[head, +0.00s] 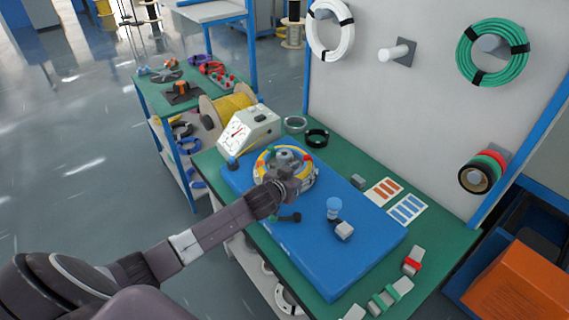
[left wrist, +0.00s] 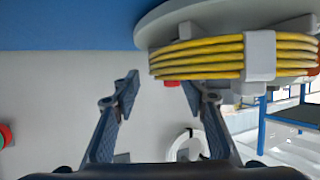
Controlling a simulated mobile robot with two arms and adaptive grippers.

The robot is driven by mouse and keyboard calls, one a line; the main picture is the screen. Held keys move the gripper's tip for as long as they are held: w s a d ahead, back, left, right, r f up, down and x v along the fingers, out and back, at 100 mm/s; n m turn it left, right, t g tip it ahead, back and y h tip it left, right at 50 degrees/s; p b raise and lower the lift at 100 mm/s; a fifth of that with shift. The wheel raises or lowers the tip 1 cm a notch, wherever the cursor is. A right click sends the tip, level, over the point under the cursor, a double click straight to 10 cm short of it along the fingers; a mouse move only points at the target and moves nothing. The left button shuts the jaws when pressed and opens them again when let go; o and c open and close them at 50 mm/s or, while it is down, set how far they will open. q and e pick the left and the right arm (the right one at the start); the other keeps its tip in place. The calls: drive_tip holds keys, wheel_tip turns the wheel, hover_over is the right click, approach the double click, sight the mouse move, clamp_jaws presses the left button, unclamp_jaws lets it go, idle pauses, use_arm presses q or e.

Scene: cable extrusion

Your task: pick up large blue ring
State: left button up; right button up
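My left gripper (head: 292,184) is at the coil's near side. In the left wrist view its two fingers (left wrist: 166,92) are apart with nothing between them. The coil is beyond the right finger. My right gripper is out of view.
The blue mat (head: 290,245) covers much of the green table and carries a small blue-topped part (head: 334,208). A cream meter box (head: 248,131) and a yellow spool (head: 232,104) stand behind. White (head: 330,55) and green (head: 463,55) coils hang on the wall panel.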

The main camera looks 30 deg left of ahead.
use_arm(q)
drive_tip(key=shift+w+f, duration=0.1)
drive_tip(key=shift+w, duration=0.1)
drive_tip(key=shift+c, duration=0.3)
clamp_jaws()
